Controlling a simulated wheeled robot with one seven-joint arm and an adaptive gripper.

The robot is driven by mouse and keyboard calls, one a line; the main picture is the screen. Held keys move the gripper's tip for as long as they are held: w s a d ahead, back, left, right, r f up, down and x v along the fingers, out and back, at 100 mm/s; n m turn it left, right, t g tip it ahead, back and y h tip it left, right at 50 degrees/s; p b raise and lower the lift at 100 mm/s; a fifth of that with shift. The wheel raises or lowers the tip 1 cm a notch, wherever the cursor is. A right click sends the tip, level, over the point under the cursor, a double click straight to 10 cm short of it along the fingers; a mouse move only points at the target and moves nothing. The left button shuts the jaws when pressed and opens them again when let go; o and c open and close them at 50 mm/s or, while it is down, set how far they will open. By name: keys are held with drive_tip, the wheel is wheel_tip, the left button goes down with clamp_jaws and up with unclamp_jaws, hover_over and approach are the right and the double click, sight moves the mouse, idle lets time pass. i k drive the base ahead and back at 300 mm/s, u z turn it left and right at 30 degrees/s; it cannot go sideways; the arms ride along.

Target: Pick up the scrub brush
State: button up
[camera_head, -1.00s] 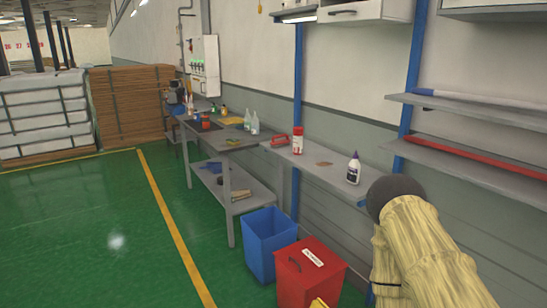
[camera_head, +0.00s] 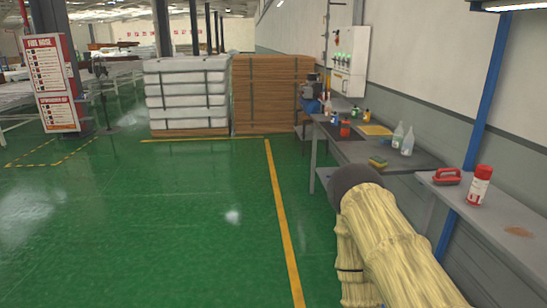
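A red brush-like item with a handle, apparently the scrub brush (camera_head: 447,177), lies on the grey shelf (camera_head: 480,205) along the right wall. It sits left of a red and white canister (camera_head: 480,185). My arm in its yellowish cover rises from the bottom right, with a dark round joint at its top. It hides part of the workbench and the area below the shelf. My gripper is not in view, so its state does not show.
A grey workbench (camera_head: 408,161) beyond my arm holds spray bottles (camera_head: 402,138), a sponge (camera_head: 377,162) and small containers. Stacked white mattresses (camera_head: 187,92) and a brown stack (camera_head: 270,92) stand at the back. A sign (camera_head: 53,80) stands far left. Green floor is clear at the left and centre.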

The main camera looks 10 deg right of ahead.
sight(450, 179)
drive_tip(key=u, duration=0.15)
drive_tip(key=i, duration=1.6)
drive_tip(key=z, duration=0.6)
drive_tip(key=i, duration=1.15)
drive_tip(key=z, duration=1)
